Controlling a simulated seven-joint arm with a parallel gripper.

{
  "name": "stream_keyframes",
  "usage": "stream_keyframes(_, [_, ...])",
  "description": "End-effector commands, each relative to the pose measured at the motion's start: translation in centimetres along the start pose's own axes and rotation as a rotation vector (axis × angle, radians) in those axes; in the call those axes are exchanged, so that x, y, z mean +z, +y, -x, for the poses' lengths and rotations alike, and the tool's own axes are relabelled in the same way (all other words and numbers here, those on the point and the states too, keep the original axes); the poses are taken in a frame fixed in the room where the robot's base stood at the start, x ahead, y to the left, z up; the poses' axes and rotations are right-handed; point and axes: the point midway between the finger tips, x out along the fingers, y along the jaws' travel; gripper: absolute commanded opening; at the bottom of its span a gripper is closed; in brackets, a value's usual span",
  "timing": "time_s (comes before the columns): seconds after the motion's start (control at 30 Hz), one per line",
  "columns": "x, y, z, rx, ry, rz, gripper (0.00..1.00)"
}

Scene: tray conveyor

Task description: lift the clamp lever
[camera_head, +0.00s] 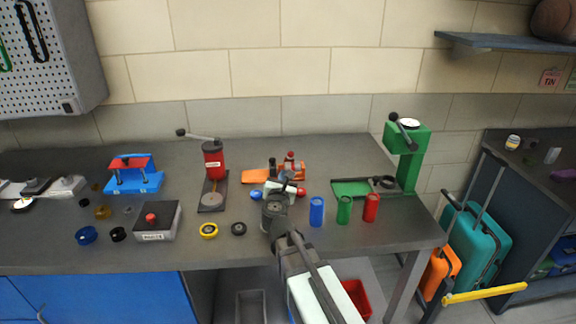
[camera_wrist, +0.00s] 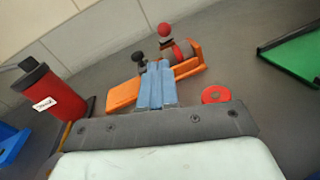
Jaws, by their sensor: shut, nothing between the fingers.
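An orange toggle clamp (camera_head: 299,168) stands on the bench in the middle of the head view, with its flat orange plate (camera_head: 255,176) to the left. In the wrist view the clamp body (camera_wrist: 188,66) is ahead and slightly right of the fingers. Its lever ends in a red ball (camera_wrist: 163,29) on a short stem, and a black knob (camera_wrist: 139,58) stands to the left. My gripper (camera_wrist: 157,68) has its blue fingers together, nothing visible between them. The fingers hide part of the clamp; whether they touch it, I cannot tell. The hand partly covers the near side in the head view.
A red-bodied press (camera_head: 214,160) stands left and a green press (camera_head: 408,155) right. Blue (camera_head: 317,211), green (camera_head: 344,210) and red (camera_head: 371,208) cylinders stand near the front edge. The bench behind the clamp is clear.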

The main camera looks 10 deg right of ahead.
Motion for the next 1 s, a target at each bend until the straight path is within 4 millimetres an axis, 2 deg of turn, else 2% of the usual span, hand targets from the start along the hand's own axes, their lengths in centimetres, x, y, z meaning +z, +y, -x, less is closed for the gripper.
stream_keyframes(0.1, [-0.3, -0.6, 0.2, -0.025, 0.007, -0.017, 0.0])
stream_keyframes(0.27, [-0.3, -0.6, -0.7, -0.027, 0.007, -0.017, 0.0])
stream_keyframes(0.47, [-0.3, -0.5, -3.1, -0.026, 0.006, -0.016, 0.0])
stream_keyframes(0.8, [-0.4, -0.7, -8.4, -0.025, 0.006, -0.016, 0.0])
stream_keyframes(1.0, [-0.3, -0.8, -9.7, -0.023, 0.006, -0.015, 0.0])
